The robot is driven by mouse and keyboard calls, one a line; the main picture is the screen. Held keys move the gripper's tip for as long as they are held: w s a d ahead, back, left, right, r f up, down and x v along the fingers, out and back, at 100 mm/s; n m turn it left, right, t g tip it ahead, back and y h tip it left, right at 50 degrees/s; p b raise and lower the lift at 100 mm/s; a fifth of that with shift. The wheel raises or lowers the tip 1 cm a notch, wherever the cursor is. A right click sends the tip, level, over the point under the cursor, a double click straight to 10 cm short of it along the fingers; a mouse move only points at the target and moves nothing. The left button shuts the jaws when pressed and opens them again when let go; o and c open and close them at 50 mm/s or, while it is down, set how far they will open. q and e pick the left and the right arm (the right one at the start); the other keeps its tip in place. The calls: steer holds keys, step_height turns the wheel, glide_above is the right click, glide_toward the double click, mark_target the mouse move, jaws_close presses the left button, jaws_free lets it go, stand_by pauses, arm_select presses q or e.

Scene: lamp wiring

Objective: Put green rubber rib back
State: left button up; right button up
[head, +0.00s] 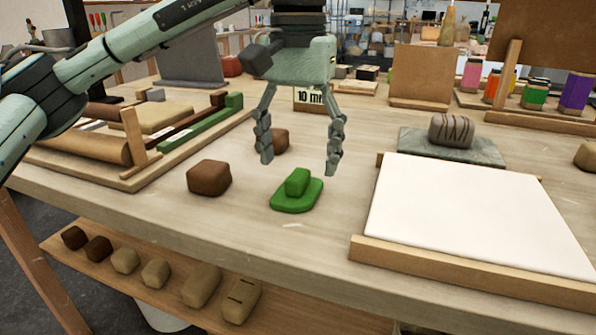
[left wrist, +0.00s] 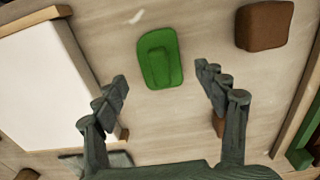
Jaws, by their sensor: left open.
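The green rubber rib (head: 297,190) lies flat on the wooden table, with a smaller raised green block on its base. In the left wrist view the rib (left wrist: 160,57) sits ahead of the fingertips, roughly between them. My left gripper (head: 297,166) is open and empty, pointing down above and a little behind the rib, apart from it. Its two spread fingers also show in the left wrist view (left wrist: 160,82). My right gripper is not in either view.
A brown block (head: 209,178) stands left of the rib; another brown block (head: 279,140) is behind it. A white board (head: 475,212) in a wooden frame lies right. A wooden rack (head: 130,150) with bars stands left. A striped stone (head: 451,130) rests on a grey slab.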

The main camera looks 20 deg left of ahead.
mark_target(298, 174)
arm_select(q)
step_height(298, 174, up, 3)
steer(key=shift+f, duration=0.15)
steer(key=shift+r+p, duration=0.75)
steer(key=shift+r, duration=2.15)
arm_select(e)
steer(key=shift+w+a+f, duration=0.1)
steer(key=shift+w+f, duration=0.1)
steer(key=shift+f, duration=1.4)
